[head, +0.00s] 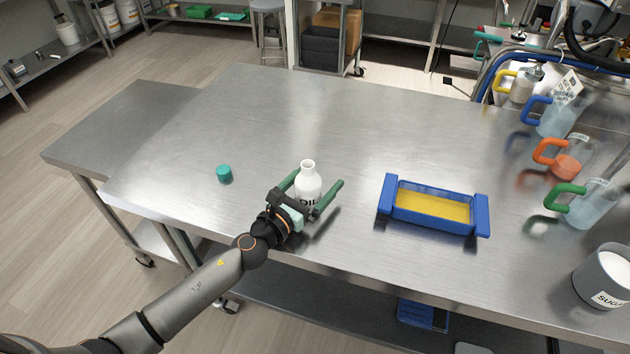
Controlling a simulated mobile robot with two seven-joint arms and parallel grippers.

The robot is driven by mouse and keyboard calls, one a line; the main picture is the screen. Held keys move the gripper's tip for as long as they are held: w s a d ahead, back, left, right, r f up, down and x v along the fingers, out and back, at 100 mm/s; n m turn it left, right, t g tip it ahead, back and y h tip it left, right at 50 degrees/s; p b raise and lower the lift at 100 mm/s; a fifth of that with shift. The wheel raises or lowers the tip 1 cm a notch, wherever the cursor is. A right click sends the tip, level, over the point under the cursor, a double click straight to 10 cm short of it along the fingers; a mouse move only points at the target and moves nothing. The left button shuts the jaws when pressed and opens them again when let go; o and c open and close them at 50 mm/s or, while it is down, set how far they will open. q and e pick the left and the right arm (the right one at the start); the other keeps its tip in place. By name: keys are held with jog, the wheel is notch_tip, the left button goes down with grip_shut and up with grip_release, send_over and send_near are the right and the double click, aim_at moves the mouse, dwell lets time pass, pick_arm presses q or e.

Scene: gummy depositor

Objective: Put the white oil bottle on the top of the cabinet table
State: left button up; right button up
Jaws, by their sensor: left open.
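The white oil bottle (308,181) stands upright on the steel table (290,110), near its front edge, with part of its "OIL" label showing. My left gripper (314,183) is open, with one green finger on each side of the bottle. The bottle's lower part is hidden behind the gripper body, and I cannot tell whether the fingers touch it. A lower steel cabinet table (110,125) stands against the left end of the main table, and its top is bare. My right gripper is not in view.
A small teal cap (224,173) lies left of the bottle. A blue tray with yellow contents (388,194) sits to the right. Handled jugs (565,166) and a sugar container (602,275) line the right side. The table's back middle is clear.

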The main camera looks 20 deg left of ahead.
aim_at(300, 198)
pick_arm(q)
jog(key=shift+r, duration=0.15)
jog(key=shift+s+a, duration=0.1)
jog(key=shift+s, duration=0.2)
jog(key=b+v, duration=0.2)
jog(key=v, duration=0.8)
jog(key=shift+s+a, duration=0.25)
jog(key=shift+s, duration=0.4)
